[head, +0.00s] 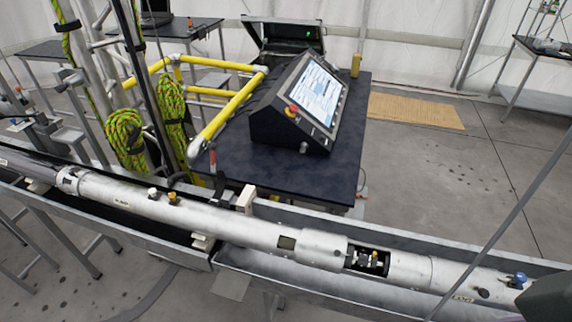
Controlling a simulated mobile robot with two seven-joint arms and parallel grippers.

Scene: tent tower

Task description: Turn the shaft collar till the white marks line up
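A long silver tube (222,228) lies along the trough from the left edge to the lower right. A dark cut-out (351,260) in its right half shows small metal parts (374,260), with a light piece among them. The shaft collar may be among these parts, but they are too small to tell. I cannot make out any white marks. A wider sleeve (320,251) sits just left of the cut-out, and a small dark window (287,242) lies further left. Neither of my grippers can be seen.
A dark table (240,177) behind the tube bears a slanted control console (298,105) with a lit screen and a red knob. Yellow rails (228,108) and coiled green rope (125,135) stand at left. A dark, unclear shape fills the lower right corner. Open floor lies at right.

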